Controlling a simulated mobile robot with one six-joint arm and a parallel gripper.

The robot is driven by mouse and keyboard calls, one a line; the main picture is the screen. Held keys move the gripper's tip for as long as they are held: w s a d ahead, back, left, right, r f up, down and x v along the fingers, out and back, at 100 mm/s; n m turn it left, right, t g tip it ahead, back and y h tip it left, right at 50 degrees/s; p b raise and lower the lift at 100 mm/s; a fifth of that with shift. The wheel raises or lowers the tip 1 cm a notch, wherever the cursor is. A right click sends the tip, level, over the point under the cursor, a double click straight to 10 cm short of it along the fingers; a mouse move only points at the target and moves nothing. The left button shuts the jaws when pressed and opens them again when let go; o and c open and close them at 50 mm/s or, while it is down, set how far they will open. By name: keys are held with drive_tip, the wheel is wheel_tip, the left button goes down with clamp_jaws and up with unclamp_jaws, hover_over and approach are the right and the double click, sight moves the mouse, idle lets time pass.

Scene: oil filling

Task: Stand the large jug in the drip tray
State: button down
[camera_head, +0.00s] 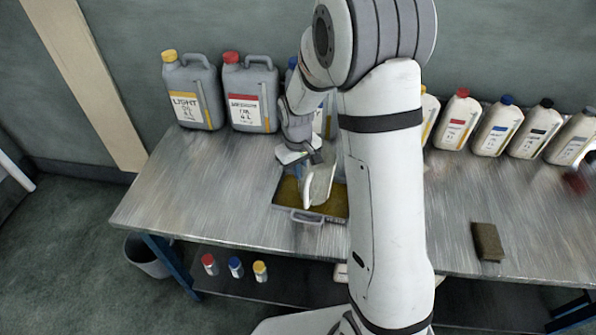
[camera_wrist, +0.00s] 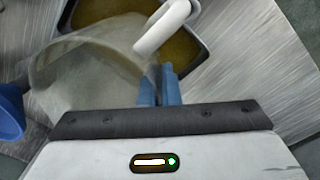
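The large jug (camera_head: 320,186) is a pale, see-through vessel at the drip tray, below my gripper (camera_head: 314,158). In the wrist view, the jug (camera_wrist: 85,75) fills the left side, with a white handle-like loop (camera_wrist: 165,28) above the fingers. My gripper (camera_wrist: 159,88) has its blue fingers close together at the jug's edge, seemingly shut on it; the exact grip point is hidden. The drip tray (camera_head: 307,217) is grey, with a yellow-brown inside, near the bench's front edge. The jug looks tilted in the head view; I cannot tell whether its base touches the tray.
Grey cans, one with a yellow cap (camera_head: 192,92) and one with a red cap (camera_head: 250,95), stand at the back left. Several white bottles (camera_head: 456,120) stand at the back right. A brown block (camera_head: 487,241) lies front right. A blue object (camera_wrist: 10,110) shows at the wrist view's left edge.

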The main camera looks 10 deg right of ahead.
drive_tip(key=shift+f, duration=0.55)
drive_tip(key=shift+f, duration=0.15)
drive_tip(key=c, duration=1.6)
unclamp_jaws()
